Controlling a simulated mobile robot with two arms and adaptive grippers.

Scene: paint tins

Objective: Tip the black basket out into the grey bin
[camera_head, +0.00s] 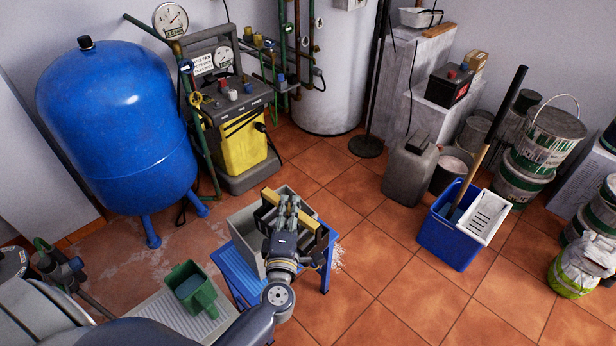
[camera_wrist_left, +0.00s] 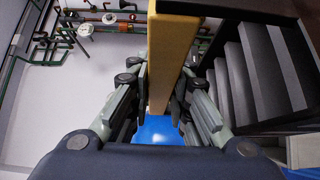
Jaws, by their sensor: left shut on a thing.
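The grey bin (camera_head: 247,232) stands on a blue stool (camera_head: 228,268) at the lower middle of the head view. My left gripper (camera_head: 287,208) is over the bin, shut on the yellow bar of the black basket (camera_head: 266,215). In the left wrist view the yellow bar (camera_wrist_left: 172,60) passes between the fingers of my left gripper (camera_wrist_left: 163,100), and the basket's black ribbed side (camera_wrist_left: 262,75) is at the right. The gripper and arm hide much of the basket and the bin's inside. I cannot tell the basket's contents or exact tilt. My right gripper is not seen.
A green jug (camera_head: 192,288) stands on a ribbed grey tray (camera_head: 172,318) left of the stool. A blue tank (camera_head: 120,125) and yellow machine (camera_head: 240,140) stand behind. A blue mop bucket (camera_head: 447,235) is at the right.

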